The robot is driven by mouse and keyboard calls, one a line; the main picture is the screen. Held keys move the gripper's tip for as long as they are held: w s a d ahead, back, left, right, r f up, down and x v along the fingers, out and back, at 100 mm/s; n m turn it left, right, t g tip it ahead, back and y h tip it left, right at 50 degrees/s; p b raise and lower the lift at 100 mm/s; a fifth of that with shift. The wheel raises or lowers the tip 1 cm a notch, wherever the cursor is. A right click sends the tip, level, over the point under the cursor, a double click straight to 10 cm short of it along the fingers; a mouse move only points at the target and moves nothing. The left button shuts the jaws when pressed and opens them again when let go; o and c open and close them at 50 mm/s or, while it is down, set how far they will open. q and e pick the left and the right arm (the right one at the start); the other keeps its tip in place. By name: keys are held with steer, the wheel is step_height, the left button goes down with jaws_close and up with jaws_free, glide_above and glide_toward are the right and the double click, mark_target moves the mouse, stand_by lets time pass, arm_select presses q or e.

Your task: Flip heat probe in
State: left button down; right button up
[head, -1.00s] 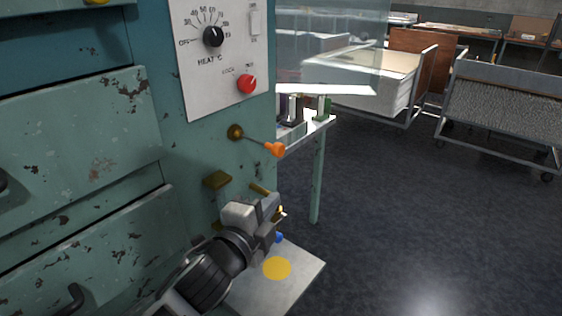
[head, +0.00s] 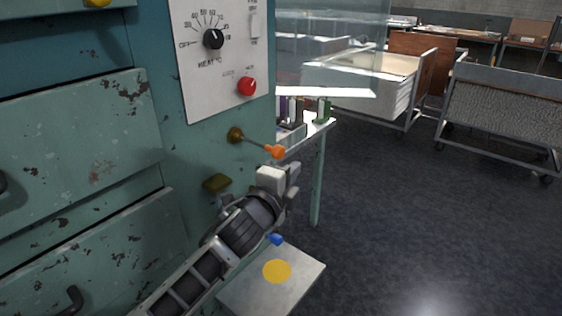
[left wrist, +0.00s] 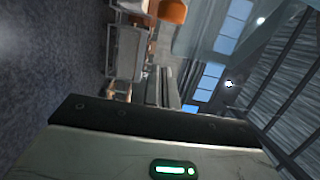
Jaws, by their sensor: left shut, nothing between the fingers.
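A thin metal rod with an orange tip (head: 275,151) sticks out from a brass pivot (head: 235,134) on the green cabinet's front, below the red knob. It points down and right. A second brass fitting (head: 215,182) sits lower, and a blue-tipped part (head: 276,239) shows below my arm. I cannot tell from the picture which of these is the heat probe. My left gripper (head: 288,178) is shut and empty, just below the orange tip; contact is not clear. My arm hides what lies between the lower fitting and the blue tip. My right gripper is out of view.
A heat dial (head: 213,39) and red knob (head: 246,86) are on the white panel. A pale plate with a yellow disc (head: 277,271) lies below. A clear shield (head: 335,45) projects at upper right. A small table (head: 318,180) stands behind. Open floor is at right.

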arm_select(q)
steer(key=shift+w+a+p, duration=0.1)
steer(key=shift+w+a, duration=0.3)
steer(key=shift+w, duration=0.3)
steer(key=shift+w+a+p, duration=0.1)
steer(key=shift+w+a, duration=0.3)
steer(key=shift+w, duration=0.3)
steer(key=shift+w+a+p, duration=0.1)
steer(key=shift+w+a, duration=0.3)
steer(key=shift+w, duration=0.3)
